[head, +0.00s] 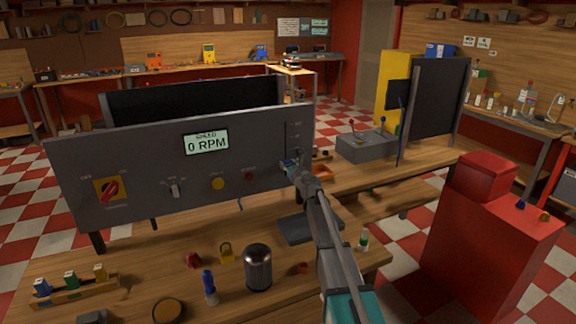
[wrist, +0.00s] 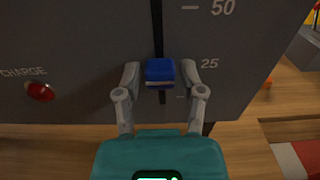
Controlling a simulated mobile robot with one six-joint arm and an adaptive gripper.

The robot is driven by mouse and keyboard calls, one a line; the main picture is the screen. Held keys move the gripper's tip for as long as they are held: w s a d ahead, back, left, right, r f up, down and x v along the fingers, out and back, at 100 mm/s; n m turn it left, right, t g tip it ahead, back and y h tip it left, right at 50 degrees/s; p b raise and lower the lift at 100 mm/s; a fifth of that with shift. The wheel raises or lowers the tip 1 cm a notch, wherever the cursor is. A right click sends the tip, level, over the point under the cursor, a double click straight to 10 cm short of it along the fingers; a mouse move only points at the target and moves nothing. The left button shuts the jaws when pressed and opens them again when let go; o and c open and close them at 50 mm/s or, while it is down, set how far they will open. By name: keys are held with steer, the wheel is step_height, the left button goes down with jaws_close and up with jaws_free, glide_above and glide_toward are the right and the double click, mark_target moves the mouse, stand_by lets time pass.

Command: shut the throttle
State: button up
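The throttle is a blue slider knob (wrist: 160,70) in a dark vertical slot on the grey control panel (wrist: 80,60). In the head view my gripper (head: 291,166) is at the panel's right end and hides most of the knob. The speed display (head: 206,141) reads 0 RPM.
A red charge button (wrist: 40,91) is left of the slot; a red rotary switch (head: 109,189) is at the panel's far left. A red cabinet (head: 490,235) stands right.

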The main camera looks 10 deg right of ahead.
mark_target(285, 173)
jaws_close()
steer(key=shift+f, duration=0.15)
step_height(285, 173, down, 5)
steer(key=b, duration=0.5)
steer(key=shift+s, duration=0.1)
steer(key=shift+o, duration=0.2)
jaws_free()
steer(key=o, duration=0.4)
steer(key=shift+f, duration=0.1)
